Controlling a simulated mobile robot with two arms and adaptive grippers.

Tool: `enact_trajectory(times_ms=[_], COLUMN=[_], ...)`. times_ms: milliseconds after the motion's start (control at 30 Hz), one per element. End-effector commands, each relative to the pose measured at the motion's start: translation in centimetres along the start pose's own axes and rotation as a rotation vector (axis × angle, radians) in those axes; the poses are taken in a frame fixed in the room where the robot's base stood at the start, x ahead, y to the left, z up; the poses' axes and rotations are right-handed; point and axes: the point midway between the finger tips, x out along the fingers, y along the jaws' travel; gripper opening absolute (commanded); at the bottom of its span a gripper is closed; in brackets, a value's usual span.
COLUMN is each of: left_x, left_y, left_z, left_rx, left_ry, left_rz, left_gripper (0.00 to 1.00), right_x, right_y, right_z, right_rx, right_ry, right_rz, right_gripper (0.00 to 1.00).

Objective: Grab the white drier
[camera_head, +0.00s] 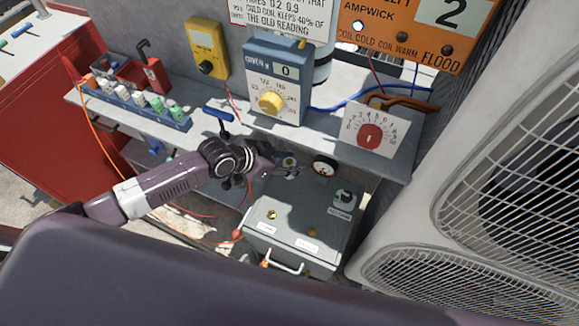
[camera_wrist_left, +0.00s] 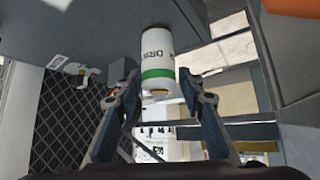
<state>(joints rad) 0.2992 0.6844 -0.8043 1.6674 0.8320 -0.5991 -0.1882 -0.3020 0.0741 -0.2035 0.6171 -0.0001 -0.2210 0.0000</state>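The white drier (camera_wrist_left: 157,50) shows in the left wrist view as a white cylinder with dark lettering, a green band and a copper-coloured stub at its near end. My left gripper (camera_wrist_left: 160,82) is open there, one finger on each side of the drier's near end, with visible gaps and no clear contact. In the head view my left gripper (camera_head: 288,170) is small, at the front edge of the grey shelf above the grey machine. I cannot make out the drier with certainty in the head view. My right gripper is not in view.
The grey shelf (camera_head: 228,150) holds a bottle rack (camera_head: 140,105), a blue meter (camera_head: 275,85) and a white dial panel (camera_head: 374,132). The grey machine (camera_head: 300,215) stands below. A large condenser unit (camera_head: 415,205) bounds the right. Orange and blue hoses run nearby.

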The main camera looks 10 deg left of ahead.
Motion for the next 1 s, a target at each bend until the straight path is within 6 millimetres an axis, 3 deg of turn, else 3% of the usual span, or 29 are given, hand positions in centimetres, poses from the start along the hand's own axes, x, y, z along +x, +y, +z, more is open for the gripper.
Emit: enact_trajectory(times_ms=[300,667,1000], left_x=[4.0,4.7,4.7], left_y=[0.1,0.1,0.0], left_z=[0.0,0.1,0.1], left_rx=[-0.001,0.000,0.000], left_ry=[0.002,0.001,0.001], left_rz=[0.000,0.000,0.000], left_gripper=[0.36,0.36,0.00], right_x=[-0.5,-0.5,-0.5], right_y=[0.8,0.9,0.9], right_z=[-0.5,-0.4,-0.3], right_rx=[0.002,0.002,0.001], right_ry=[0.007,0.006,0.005], right_rz=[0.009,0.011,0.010], right_gripper=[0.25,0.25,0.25])
